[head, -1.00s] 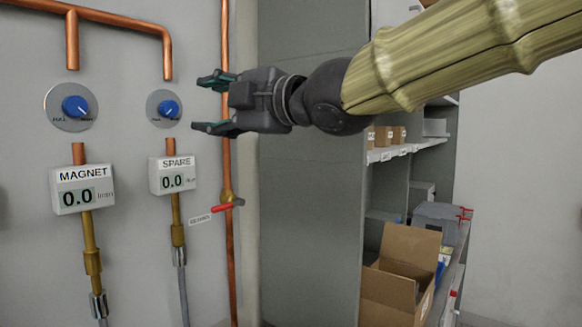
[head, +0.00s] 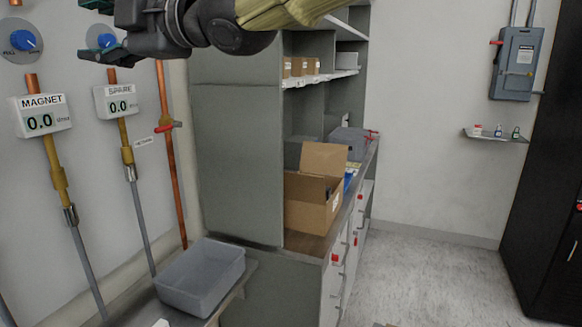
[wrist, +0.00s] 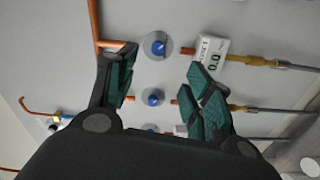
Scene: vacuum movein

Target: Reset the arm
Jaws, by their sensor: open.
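My gripper (head: 97,30) is at the top left of the head view, in front of the wall with the flow meters. Its green-padded fingers are apart and nothing is between them. In the wrist view my gripper (wrist: 158,92) also shows open, with the blue knobs seen between and beyond its fingers. The MAGNET meter (head: 41,115) and the SPARE meter (head: 117,102) both read 0.0. The MAGNET knob (head: 24,41) is blue on a round plate. The SPARE knob is partly hidden by my gripper in the head view.
A red-handled valve (head: 167,127) sits on a copper pipe. A grey bin (head: 203,280) stands low on a bench. An open cardboard box (head: 308,205) stands on the counter by the shelves. A grey electrical box (head: 517,62) hangs on the far wall. Bare floor (head: 420,285) lies at right.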

